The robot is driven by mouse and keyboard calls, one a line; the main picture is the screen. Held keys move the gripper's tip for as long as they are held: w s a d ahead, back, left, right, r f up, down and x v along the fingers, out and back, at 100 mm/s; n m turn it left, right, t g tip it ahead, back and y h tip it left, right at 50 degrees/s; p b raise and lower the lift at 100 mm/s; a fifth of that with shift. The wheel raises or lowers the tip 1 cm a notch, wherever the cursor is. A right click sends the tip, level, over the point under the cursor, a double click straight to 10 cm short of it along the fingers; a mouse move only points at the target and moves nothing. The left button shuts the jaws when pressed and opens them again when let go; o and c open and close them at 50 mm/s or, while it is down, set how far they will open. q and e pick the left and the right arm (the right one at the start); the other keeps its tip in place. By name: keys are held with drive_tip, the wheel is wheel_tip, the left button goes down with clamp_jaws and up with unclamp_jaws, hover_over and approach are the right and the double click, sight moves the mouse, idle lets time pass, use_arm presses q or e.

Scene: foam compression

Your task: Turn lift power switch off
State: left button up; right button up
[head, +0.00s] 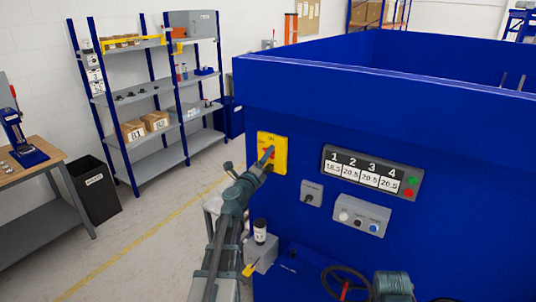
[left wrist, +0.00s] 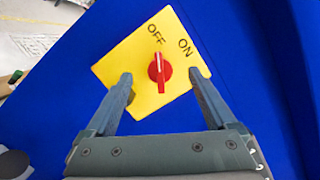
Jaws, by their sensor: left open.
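A yellow switch plate (head: 279,143) with a red rotary knob is on the front of the blue machine. In the left wrist view the plate (left wrist: 140,65) carries the words OFF and ON, and the red knob (left wrist: 159,72) has a white mark pointing roughly up toward OFF. My left gripper (head: 267,155) is in front of the plate. In the left wrist view its fingers (left wrist: 160,76) are open, one on each side of the knob, apart from it. In the head view the gripper partly hides the knob.
The blue machine wall (head: 400,115) fills the right. It carries a numbered display (head: 373,170), a small grey switch box (head: 311,193) and a button box (head: 359,216). A handwheel (head: 346,284) is below. Shelves (head: 150,90), a black bin (head: 88,190) and a bench (head: 30,158) stand left, with open floor between.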

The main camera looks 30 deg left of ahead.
use_arm(q)
drive_tip(key=shift+s, duration=0.1)
idle(0.4)
drive_tip(key=s, duration=0.6)
drive_tip(key=shift+s+a, duration=0.25)
drive_tip(key=shift+s, duration=0.15)
idle(0.4)
